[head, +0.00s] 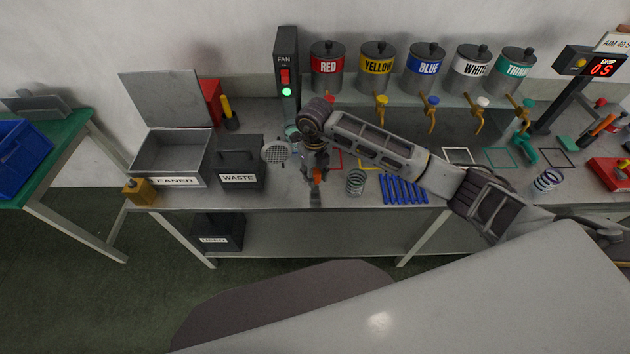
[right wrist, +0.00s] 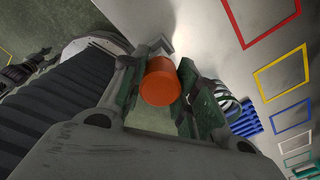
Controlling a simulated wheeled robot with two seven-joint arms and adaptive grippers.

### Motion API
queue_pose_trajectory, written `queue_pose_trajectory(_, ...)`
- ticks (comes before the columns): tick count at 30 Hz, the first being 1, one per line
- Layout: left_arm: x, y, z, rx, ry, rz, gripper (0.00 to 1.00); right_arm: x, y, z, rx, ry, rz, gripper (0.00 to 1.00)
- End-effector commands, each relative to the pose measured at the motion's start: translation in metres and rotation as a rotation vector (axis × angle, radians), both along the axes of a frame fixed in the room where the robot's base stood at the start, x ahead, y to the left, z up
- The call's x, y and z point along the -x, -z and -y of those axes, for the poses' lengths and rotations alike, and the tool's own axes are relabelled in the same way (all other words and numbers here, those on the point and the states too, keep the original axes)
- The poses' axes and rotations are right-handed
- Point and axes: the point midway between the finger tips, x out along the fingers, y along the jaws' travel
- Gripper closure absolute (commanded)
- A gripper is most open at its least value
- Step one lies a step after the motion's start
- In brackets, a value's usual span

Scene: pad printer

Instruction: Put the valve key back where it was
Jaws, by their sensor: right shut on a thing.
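My right gripper (head: 316,172) reaches over the front left part of the bench and points down. It is shut on an orange-handled tool (head: 317,175), whose grey lower end points down near the bench's front edge. In the right wrist view the round orange handle (right wrist: 161,82) sits between the two fingers. I cannot tell from its shape whether this tool is the valve key. A teal tool (head: 524,156) lies below the thinner tap at the right.
A spring coil (head: 355,182) and several blue rods (head: 403,190) lie right of the gripper. The waste bin (head: 241,178) and open cleaner box (head: 166,180) stand left. Coloured paint cans, such as the red one (head: 327,70), line the back. Coloured outlines mark the bench.

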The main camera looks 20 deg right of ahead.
Motion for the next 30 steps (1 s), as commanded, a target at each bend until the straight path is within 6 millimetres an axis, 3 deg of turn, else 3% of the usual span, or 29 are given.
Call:
queue_pose_trajectory(5,0.0,-0.002,0.0,0.0,0.0,0.0,0.6,0.0,0.006,0.0,0.0,0.0,-0.001,1.0)
queue_pose_trajectory(15,0.0,-0.008,0.0,0.0,0.0,0.0,0.6,0.0,0.036,0.0,0.001,0.0,0.0,1.0)
queue_pose_trajectory(30,0.0,-0.003,0.0,0.0,0.0,0.0,0.6,0.0,0.041,0.0,0.001,0.0,0.0,1.0)
